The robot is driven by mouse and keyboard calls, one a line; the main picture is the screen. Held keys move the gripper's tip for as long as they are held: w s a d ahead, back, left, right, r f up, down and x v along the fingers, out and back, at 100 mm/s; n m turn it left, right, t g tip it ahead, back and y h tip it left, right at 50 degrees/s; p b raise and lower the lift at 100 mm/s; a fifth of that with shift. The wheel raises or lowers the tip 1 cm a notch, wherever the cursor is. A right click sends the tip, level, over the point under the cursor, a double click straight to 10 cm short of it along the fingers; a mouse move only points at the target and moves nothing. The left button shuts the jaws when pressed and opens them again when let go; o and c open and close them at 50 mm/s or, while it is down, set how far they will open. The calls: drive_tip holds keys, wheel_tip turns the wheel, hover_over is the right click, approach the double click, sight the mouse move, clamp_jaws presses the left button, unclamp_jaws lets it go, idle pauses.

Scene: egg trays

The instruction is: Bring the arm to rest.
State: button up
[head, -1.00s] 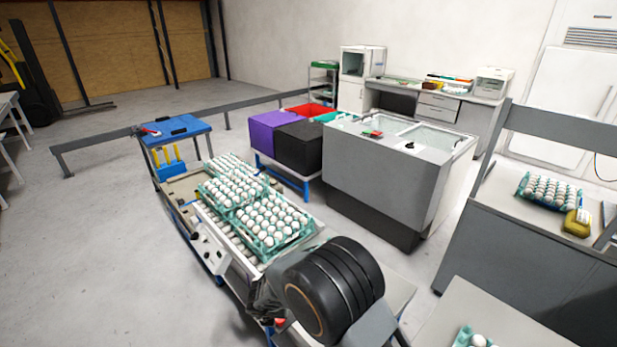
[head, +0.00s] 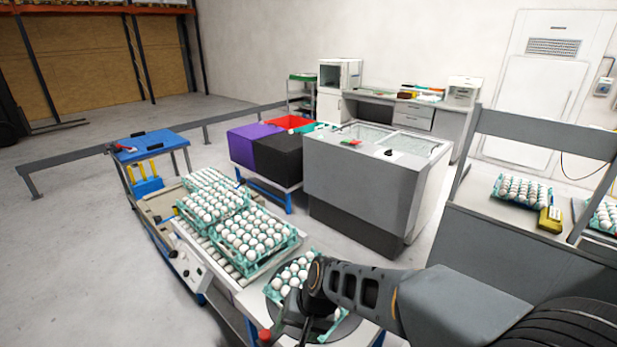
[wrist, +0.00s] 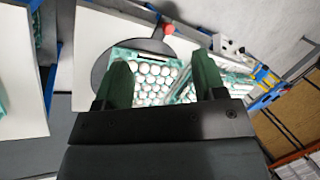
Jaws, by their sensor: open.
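My arm reaches in from the lower right of the head view. My gripper (head: 290,322) is at its end, low in the picture, beside and partly in front of a teal tray of white eggs (head: 285,283) on a round dark plate (head: 347,328). In the wrist view, the two dark green fingers of my gripper (wrist: 163,68) are spread apart. The tray of eggs (wrist: 150,78) on the dark round plate (wrist: 100,68) shows between and beyond them. Nothing is seen held between the fingers. The arm hides part of the plate and tray.
Stacked egg trays (head: 250,238) stand on the conveyor table behind the plate. A grey cabinet (head: 355,185), purple and black boxes (head: 278,158) and a blue table (head: 150,146) stand farther back. A grey bench (head: 520,250) with egg trays is at right. Open floor lies at left.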

drive_tip(key=s+d+r+t+h+b, duration=0.1)
drive_tip(key=d+r, duration=0.3)
drive_tip(key=d, duration=0.5)
drive_tip(key=s+d+r+t+h, duration=0.3)
drive_tip(key=d+r, duration=0.1)
drive_tip(key=d, duration=0.5)
drive_tip(key=shift+d+n+b, duration=0.35)
drive_tip(key=shift+d+n, duration=0.05)
drive_tip(key=shift+s, duration=0.1)
